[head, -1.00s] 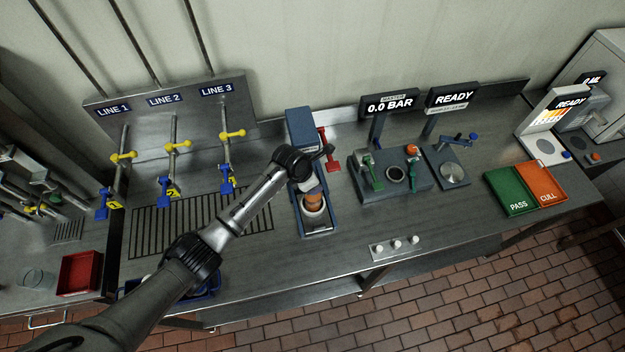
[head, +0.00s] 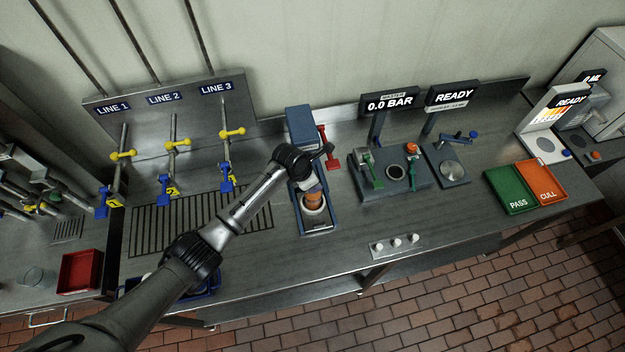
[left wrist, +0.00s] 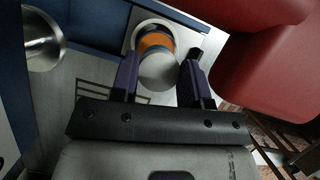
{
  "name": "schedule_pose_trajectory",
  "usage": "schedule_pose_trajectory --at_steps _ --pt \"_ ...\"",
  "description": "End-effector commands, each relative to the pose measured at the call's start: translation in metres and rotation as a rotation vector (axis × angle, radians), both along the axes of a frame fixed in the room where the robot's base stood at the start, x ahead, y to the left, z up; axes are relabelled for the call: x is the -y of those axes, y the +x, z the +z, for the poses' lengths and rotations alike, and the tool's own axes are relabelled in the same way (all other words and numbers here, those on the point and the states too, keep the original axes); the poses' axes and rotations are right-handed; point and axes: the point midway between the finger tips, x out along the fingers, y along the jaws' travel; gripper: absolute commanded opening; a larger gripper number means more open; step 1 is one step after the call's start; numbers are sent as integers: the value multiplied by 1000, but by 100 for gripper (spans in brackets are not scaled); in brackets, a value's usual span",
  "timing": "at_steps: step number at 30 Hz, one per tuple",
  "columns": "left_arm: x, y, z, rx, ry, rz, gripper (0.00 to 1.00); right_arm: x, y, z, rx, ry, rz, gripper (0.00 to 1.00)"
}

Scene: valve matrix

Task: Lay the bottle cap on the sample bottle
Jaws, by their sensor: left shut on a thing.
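The sample bottle, with an orange band (head: 314,198), stands in the pale round seat of the blue press-like fixture (head: 320,229). It also shows in the left wrist view (left wrist: 155,42), beyond my fingertips. My left gripper (head: 310,184) is over the bottle, partly hidden by its own wrist in the head view. In the left wrist view its dark fingers (left wrist: 160,74) are shut on the pale grey round bottle cap (left wrist: 158,72). The cap overlaps the bottle in that view; I cannot tell whether they touch. My right gripper is not in view.
A red lever (head: 329,150) stands beside the fixture's blue column (head: 300,127). The valve station (head: 377,190) is to the right, with green PASS (head: 510,188) and orange CULL (head: 543,182) trays beyond. A drain grate (head: 165,235) lies left.

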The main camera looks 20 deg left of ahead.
Motion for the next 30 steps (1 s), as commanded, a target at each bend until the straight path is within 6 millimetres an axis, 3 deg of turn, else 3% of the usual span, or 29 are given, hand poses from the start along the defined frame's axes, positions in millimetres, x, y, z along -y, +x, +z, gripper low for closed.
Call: schedule_pose_trajectory --at_steps 22,23,30 --pt "0 0 -6 0 0 0 20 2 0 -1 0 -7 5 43" --pt "0 0 -6 0 0 0 43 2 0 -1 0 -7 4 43" --pt "0 0 -6 0 0 0 66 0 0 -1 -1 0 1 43"
